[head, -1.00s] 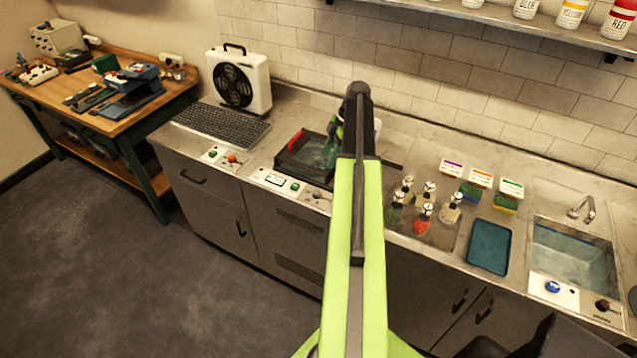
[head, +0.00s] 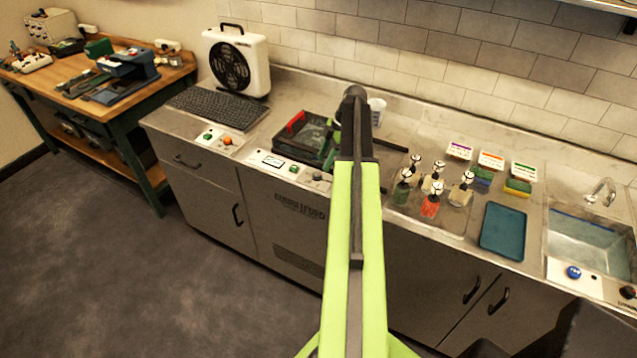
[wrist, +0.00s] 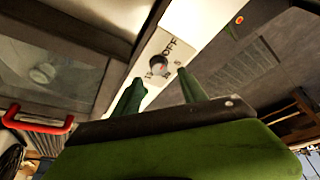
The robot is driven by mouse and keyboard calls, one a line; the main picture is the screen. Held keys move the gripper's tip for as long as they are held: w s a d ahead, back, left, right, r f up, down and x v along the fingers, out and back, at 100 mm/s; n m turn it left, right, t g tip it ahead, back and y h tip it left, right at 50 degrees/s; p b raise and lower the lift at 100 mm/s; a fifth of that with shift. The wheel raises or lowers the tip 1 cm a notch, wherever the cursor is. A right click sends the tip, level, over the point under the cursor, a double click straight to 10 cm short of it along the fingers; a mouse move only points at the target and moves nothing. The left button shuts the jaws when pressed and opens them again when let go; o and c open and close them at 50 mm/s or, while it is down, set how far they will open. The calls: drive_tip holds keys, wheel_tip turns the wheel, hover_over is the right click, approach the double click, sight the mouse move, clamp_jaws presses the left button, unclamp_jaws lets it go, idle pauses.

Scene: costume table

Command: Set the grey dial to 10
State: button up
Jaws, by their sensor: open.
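The grey dial (head: 317,176) sits on a white control panel (head: 280,166) along the counter's front edge. In the wrist view the dial (wrist: 158,65) is a small round knob ringed by printed marks, including OFF. A small reddish mark shows on it, but I cannot tell which setting it points at. My gripper (wrist: 160,92) is open, with its two green fingertips either side of and short of the dial, apart from it. In the head view my arm hides most of the gripper.
Another panel with an orange knob (head: 227,141) is left. Stoppered bottles (head: 431,203) and a blue tray (head: 503,231) are right. The floor (head: 120,270) in front is clear.

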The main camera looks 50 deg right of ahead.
sight(318, 173)
drive_tip(key=b+x, duration=0.3)
drive_tip(key=x, duration=0.2)
drive_tip(key=shift+f, duration=0.25)
drive_tip(key=shift+r, duration=0.1)
drive_tip(key=shift+c, duration=0.4)
